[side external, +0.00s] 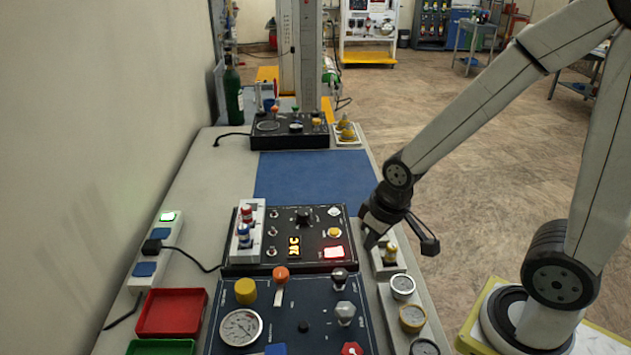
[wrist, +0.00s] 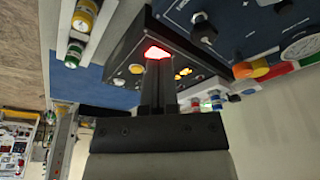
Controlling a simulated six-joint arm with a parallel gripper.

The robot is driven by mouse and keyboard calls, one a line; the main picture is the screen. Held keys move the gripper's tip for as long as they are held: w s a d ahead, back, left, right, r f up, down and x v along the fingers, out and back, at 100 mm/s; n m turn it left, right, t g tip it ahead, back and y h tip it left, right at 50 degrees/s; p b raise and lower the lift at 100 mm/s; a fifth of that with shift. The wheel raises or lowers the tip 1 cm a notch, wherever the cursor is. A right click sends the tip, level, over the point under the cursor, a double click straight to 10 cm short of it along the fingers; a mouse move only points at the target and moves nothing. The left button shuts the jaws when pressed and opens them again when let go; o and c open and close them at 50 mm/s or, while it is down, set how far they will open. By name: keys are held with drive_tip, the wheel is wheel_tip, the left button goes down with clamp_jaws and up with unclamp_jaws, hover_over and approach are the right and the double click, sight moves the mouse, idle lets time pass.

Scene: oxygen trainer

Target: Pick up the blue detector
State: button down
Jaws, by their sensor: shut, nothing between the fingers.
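A small blue-topped cylinder (side external: 243,240), which looks like the blue detector, stands in a white holder (side external: 258,208) at the left end of the black control panel (side external: 285,260). A red-topped one (side external: 246,213) stands behind it in the same holder. My gripper (side external: 371,238) is over the right edge of the bench, well to the right of the blue detector and apart from it. In the wrist view its fingers (wrist: 158,88) are together and empty, pointing toward the panel's lit red display (wrist: 157,52).
A holder with a yellow-topped cylinder (side external: 390,252) is close beside my gripper. A blue panel with a gauge (side external: 240,328) and orange, yellow and grey knobs lies in front. A red tray (side external: 172,312) is at left. The blue mat (side external: 310,178) behind is clear.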

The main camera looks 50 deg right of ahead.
idle(0.4)
drive_tip(key=shift+c, duration=1.4)
unclamp_jaws()
wheel_tip(320, 180, up, 2)
drive_tip(key=n+t+y, duration=0.1)
drive_tip(key=n+y, duration=0.2)
drive_tip(key=n, duration=0.4)
hover_over(242, 227)
drive_tip(key=s+d, duration=0.1)
drive_tip(key=s, duration=0.1)
drive_tip(key=shift+w+d, duration=0.1)
drive_tip(key=shift+d, duration=0.1)
drive_tip(key=shift+x, duration=1.25)
